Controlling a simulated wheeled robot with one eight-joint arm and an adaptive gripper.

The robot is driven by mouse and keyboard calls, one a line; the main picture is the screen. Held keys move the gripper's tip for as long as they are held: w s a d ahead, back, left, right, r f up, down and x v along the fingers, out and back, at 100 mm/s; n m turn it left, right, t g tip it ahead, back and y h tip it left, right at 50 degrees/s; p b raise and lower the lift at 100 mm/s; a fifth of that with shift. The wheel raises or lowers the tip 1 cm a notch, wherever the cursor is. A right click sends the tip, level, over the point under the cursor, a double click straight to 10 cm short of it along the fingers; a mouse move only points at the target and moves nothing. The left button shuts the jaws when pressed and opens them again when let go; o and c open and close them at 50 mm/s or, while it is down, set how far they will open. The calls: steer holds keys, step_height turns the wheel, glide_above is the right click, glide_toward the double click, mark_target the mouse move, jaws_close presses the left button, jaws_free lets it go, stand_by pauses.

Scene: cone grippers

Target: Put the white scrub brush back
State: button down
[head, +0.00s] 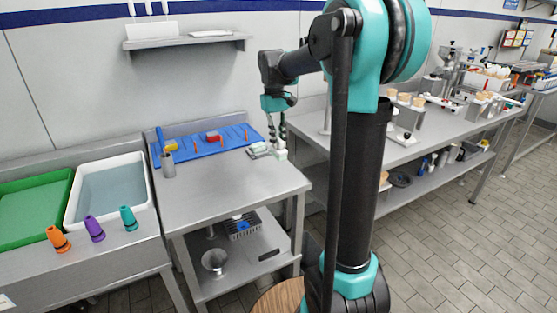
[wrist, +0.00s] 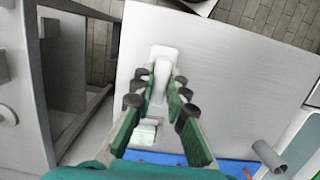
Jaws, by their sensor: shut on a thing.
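The white scrub brush (wrist: 162,66) is between my fingertips in the wrist view, over the steel table. In the head view the brush (head: 281,154) shows under my gripper (head: 276,140), at the table's right edge. My gripper (wrist: 162,84) points down and is shut on the brush. A pale green-white block (wrist: 148,132) shows behind it between the fingers, and also left of the gripper in the head view (head: 258,150). I cannot tell whether it is part of the brush. The fingers hide some of the brush.
A blue mat (head: 198,152) with orange pegs, a yellow brush (head: 170,146) and a red brush (head: 212,136) lies at the table's back. A grey cup (head: 168,165) stands left. The table's (head: 215,188) front is clear. White and green bins stand further left.

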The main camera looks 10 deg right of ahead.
mark_target(278, 159)
steer(key=shift+f, duration=3.7)
steer(key=shift+f, duration=0.15)
steer(key=c, duration=1.5)
jaws_free()
steer(key=shift+c, duration=0.2)
steer(key=r, duration=0.4)
steer(key=w+r, duration=0.1)
steer(key=r, duration=0.3)
steer(key=w+r, duration=0.1)
steer(key=r, duration=0.3)
steer(key=shift+a+r, duration=0.1)
steer(key=shift+a, duration=0.2)
steer(key=s+d+f+t, duration=0.1)
steer(key=s+f, duration=0.2)
steer(key=s+d+f+m+t, duration=0.1)
steer(key=s+f, duration=0.2)
steer(key=f, duration=0.1)
steer(key=s+f, duration=0.3)
steer(key=f, duration=0.1)
steer(key=shift+s+d+m+t, duration=0.25)
steer(key=shift+d+m+t, duration=0.05)
steer(key=shift+d+t, duration=0.1)
steer(key=s+d+f+m+t, duration=0.1)
steer(key=s+f+m+t, duration=0.1)
steer(key=s+f, duration=1.1)
steer(key=shift+s+d+t+y, duration=0.3)
steer(key=shift+s+d+t, duration=0.1)
steer(key=shift+s+t, duration=0.3)
